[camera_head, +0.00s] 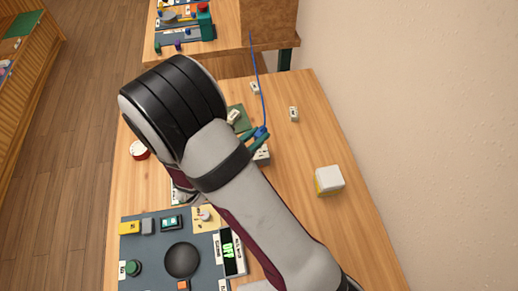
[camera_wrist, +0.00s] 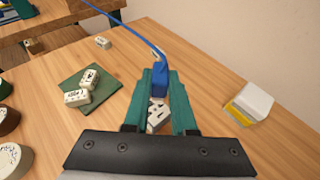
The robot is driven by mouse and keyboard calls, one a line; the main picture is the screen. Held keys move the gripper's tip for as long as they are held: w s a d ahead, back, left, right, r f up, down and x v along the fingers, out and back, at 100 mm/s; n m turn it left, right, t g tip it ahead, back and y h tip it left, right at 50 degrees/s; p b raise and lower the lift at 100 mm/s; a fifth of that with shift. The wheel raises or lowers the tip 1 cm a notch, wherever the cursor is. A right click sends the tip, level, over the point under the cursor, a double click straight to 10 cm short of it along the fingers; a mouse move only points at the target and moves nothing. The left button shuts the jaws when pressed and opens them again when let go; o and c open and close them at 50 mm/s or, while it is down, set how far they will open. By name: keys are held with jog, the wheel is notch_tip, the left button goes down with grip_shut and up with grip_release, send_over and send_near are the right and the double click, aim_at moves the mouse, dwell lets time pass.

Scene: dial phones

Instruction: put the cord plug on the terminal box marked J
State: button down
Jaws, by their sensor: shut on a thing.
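The blue cord plug (camera_wrist: 159,82) is between the green fingers of my gripper (camera_wrist: 161,74), which is shut on it. Its thin blue cord (camera_head: 258,70) rises away from it in the head view, where the plug (camera_head: 261,131) also shows. A white box with dark marks (camera_wrist: 157,116) lies just below the plug, partly hidden by my fingers; I cannot tell whether they touch. Two more marked white boxes (camera_wrist: 76,97) (camera_wrist: 89,78) are at the green mat. Another small white box (camera_wrist: 103,42) stands farther back. I cannot surely read which is J.
A white and yellow block (camera_head: 329,180) stands at the right of the table, and a small white box (camera_head: 293,114) stands behind it. A grey control panel (camera_head: 150,250) fills the front left.

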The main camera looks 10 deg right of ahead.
notch_tip(320, 180, down, 6)
jog(key=shift+r, duration=0.1)
jog(key=c, duration=0.7)
grip_release()
jog(key=shift+c, duration=0.2)
